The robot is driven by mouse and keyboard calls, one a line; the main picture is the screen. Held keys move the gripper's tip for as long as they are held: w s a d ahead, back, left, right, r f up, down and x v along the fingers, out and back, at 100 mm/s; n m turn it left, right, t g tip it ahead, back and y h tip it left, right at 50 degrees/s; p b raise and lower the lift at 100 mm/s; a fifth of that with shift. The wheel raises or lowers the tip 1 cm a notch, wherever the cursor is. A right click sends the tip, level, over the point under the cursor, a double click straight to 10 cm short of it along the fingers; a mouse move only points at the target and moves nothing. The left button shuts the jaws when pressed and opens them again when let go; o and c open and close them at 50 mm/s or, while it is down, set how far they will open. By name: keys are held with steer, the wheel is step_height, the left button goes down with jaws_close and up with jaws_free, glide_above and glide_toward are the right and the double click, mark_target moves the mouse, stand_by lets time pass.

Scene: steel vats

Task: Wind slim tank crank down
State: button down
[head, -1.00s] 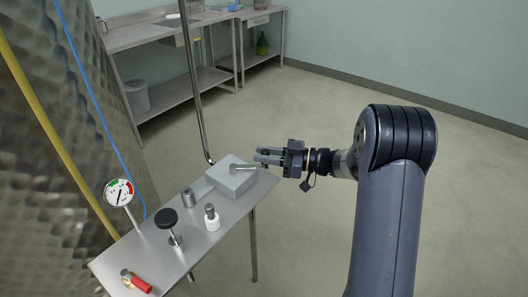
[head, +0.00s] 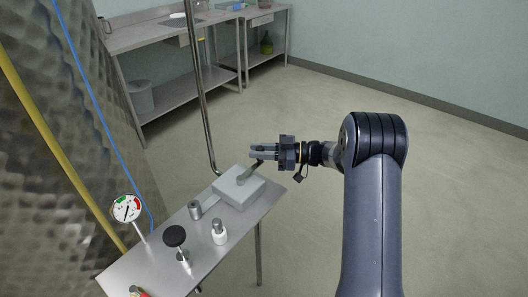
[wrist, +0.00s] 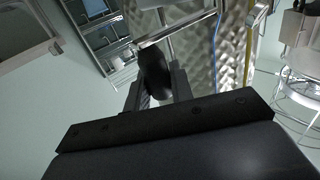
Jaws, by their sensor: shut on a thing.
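The crank (head: 249,172) is a short grey arm on a pale grey box (head: 232,192) at the far end of a narrow steel shelf. It slants up and right from the box to my gripper (head: 257,155). My gripper comes in from the right and is shut on the crank's handle. In the wrist view a dark handle (wrist: 155,73) stands between the fingers of my gripper (wrist: 158,82). The steel tank wall (head: 50,150) with its dimpled surface rises at the left; it also shows in the wrist view (wrist: 232,50).
The shelf (head: 165,262) also carries a dial gauge (head: 127,209), a black knob (head: 174,236), a white-based fitting (head: 219,232) and a small grey cylinder (head: 195,209). A vertical steel pipe (head: 202,95) stands behind the box. Open floor lies to the right; benches (head: 165,35) stand at the back.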

steer(key=shift+w+a+n+g, duration=0.45)
steer(key=shift+a+n+g, duration=0.25)
steer(key=shift+g, duration=0.2)
steer(key=c, duration=1.3)
jaws_free()
steer(key=shift+d, duration=0.1)
steer(key=d, duration=1)
steer(key=shift+w+d+b, duration=0.35)
